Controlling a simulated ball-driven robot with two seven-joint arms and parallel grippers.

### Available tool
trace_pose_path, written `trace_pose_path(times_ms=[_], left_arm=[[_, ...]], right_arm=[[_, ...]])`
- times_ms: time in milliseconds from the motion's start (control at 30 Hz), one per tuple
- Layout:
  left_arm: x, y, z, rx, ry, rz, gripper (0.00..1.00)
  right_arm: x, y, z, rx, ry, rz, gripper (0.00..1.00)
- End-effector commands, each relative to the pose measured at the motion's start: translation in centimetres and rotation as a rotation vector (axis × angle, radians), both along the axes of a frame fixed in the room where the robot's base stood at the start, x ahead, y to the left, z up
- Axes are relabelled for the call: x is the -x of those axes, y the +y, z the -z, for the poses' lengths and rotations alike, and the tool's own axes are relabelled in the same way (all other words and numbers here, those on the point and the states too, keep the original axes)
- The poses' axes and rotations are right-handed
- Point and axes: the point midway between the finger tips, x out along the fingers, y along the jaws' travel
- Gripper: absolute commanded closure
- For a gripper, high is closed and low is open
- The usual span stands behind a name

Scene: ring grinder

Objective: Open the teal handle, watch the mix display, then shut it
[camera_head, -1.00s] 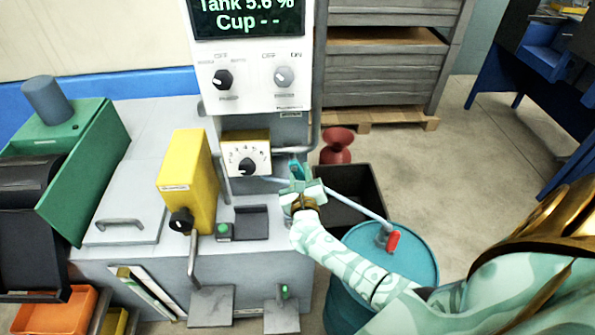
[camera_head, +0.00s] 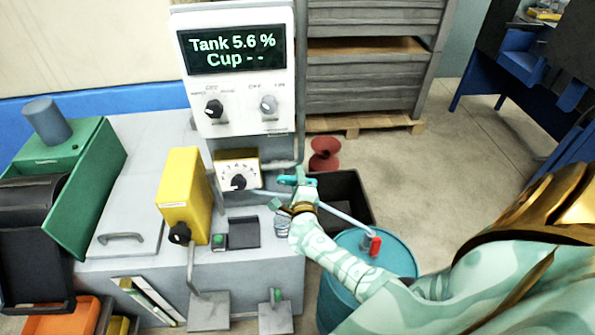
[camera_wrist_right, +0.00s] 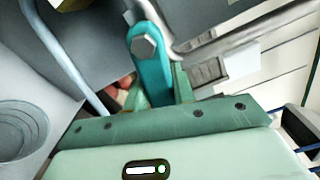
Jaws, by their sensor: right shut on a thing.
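The teal handle (camera_head: 286,181) sits on a thin pipe at the right of the grey machine. It lies nearly level in the head view. My right gripper (camera_head: 301,182) is shut on it, with the fingers partly hiding it. In the right wrist view the teal handle (camera_wrist_right: 149,62) shows with a hex bolt at its end, between the green fingers (camera_wrist_right: 155,92). The mix display (camera_head: 236,50) is a dark screen on the white panel and reads "Tank 5.6 %" and "Cup - -". My left gripper is not in view.
A blue drum (camera_head: 345,270) with a red-handled valve (camera_head: 375,246) stands below my right forearm. A black bin (camera_head: 345,195) and a red funnel-like object (camera_head: 324,154) are behind it. A yellow box (camera_head: 185,190) stands on the machine, left of the dial (camera_head: 238,175).

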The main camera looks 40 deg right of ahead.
Motion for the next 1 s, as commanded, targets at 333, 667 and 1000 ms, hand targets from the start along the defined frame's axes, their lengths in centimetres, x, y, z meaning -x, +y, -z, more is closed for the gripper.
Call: trace_pose_path(times_ms=[333,667,1000], left_arm=[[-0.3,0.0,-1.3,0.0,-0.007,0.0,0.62],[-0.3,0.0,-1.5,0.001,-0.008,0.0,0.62],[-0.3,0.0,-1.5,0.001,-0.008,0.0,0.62]], right_arm=[[0.0,-0.1,-0.9,0.133,0.081,-0.001,1.0],[0.0,-0.1,-0.9,0.163,0.098,-0.002,1.0],[0.0,-0.1,-0.9,0.16,0.097,-0.002,0.53]])
